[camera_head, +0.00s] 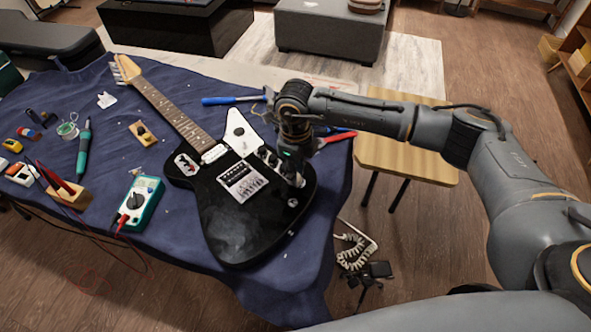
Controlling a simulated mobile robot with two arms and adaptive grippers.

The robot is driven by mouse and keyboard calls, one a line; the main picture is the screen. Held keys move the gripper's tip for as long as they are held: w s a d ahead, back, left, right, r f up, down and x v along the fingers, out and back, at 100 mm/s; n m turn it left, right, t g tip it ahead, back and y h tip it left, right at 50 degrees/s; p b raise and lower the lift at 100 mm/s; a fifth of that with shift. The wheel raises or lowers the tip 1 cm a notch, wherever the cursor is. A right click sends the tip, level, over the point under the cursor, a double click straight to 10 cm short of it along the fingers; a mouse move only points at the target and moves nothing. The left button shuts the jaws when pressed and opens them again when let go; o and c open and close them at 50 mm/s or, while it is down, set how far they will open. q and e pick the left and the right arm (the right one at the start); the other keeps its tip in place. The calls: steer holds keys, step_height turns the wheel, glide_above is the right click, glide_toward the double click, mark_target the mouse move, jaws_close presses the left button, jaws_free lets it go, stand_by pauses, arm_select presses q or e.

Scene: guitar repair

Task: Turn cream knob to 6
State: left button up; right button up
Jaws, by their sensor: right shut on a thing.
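A black electric guitar (250,215) lies on the blue cloth, its neck pointing to the upper left. Small control knobs (268,157) sit on the right part of its body. My right gripper (294,179) comes down from above over this knob area, its fingers at the guitar's top. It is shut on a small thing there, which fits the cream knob. The gripper hides that knob, so its colour, pointer and number cannot be read. My left gripper is not in view.
The blue cloth (180,255) covers the table. A teal multimeter (140,202) with leads lies left of the guitar, a teal-handled tool (83,150) farther left. A blue-handled tool (232,100) lies behind the guitar. A wooden stool (405,155) stands to the right.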

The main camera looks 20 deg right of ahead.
steer(key=shift+m, duration=1.2)
steer(key=shift+m, duration=1.2)
steer(key=shift+m+p, duration=0.4)
steer(key=shift+m, duration=0.8)
steer(key=shift+m, duration=1.1)
steer(key=o, duration=0.4)
